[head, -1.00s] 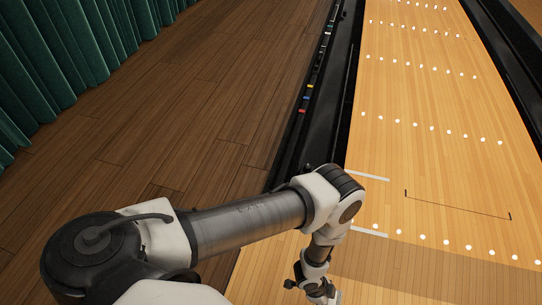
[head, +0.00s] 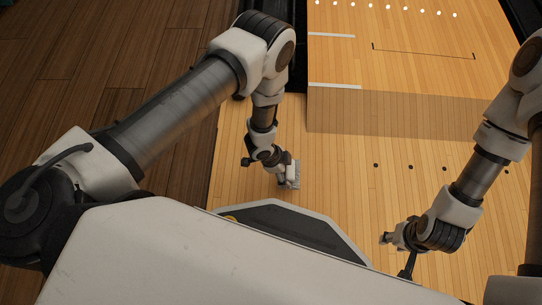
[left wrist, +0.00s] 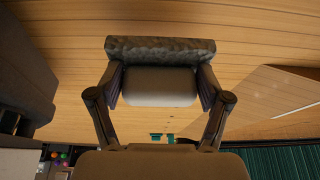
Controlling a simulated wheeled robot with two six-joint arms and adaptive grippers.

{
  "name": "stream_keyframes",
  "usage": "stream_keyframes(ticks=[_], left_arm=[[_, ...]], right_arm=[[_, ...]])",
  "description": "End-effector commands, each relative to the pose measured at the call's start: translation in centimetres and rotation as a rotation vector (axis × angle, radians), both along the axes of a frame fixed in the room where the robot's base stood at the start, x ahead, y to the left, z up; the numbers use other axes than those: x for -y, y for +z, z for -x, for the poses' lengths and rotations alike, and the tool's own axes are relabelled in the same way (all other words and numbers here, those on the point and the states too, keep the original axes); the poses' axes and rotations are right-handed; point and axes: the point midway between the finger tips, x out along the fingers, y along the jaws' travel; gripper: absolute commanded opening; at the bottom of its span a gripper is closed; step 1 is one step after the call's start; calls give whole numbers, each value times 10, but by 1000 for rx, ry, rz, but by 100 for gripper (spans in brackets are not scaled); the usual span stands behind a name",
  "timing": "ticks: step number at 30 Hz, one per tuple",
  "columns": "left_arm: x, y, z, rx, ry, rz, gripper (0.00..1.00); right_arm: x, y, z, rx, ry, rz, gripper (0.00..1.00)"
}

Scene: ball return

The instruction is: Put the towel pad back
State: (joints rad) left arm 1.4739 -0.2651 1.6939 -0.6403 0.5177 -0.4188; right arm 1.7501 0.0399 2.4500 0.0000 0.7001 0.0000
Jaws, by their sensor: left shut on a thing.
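The towel pad (left wrist: 160,48) is a dark grey, mottled slab across the top of the left wrist view. A smooth, paler grey block joins it below, between the fingers. My left gripper (left wrist: 160,88) is shut on this pad, one finger at each side. In the head view the pad is a small pale grey piece (head: 293,173) at the tip of my left gripper (head: 286,181), over the light wood floor. My right gripper (head: 385,238) is at the lower right of the head view. Its fingers are too small to read, and I see nothing in it.
The light wood lane (head: 400,115) with white lines and dots runs away ahead. Dark floorboards (head: 90,70) lie at the left. In the left wrist view, a green curtain (left wrist: 280,157) and small coloured items (left wrist: 57,157) show along the bottom.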

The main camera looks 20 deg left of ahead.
Motion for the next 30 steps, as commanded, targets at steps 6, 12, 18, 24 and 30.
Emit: stream_keyframes(ticks=[6, 12, 18, 24, 30], left_arm=[[-52, -13, -43, 4, 4, 0, 27], [-73, -12, -59, 2, 1, 0, 27], [-74, -48, -60, 0, -1, 0, 27], [-74, -44, -60, 0, -1, 0, 27], [-74, -47, -59, 0, -1, 0, 91]], right_arm=[[1, -37, -1, 3, -5, 1, 40], [1, -46, -2, 6, -8, 1, 40], [2, -76, -3, 9, -14, 2, 40], [2, -71, -4, 10, -14, 2, 40], [2, -74, -4, 11, -13, 2, 40]])
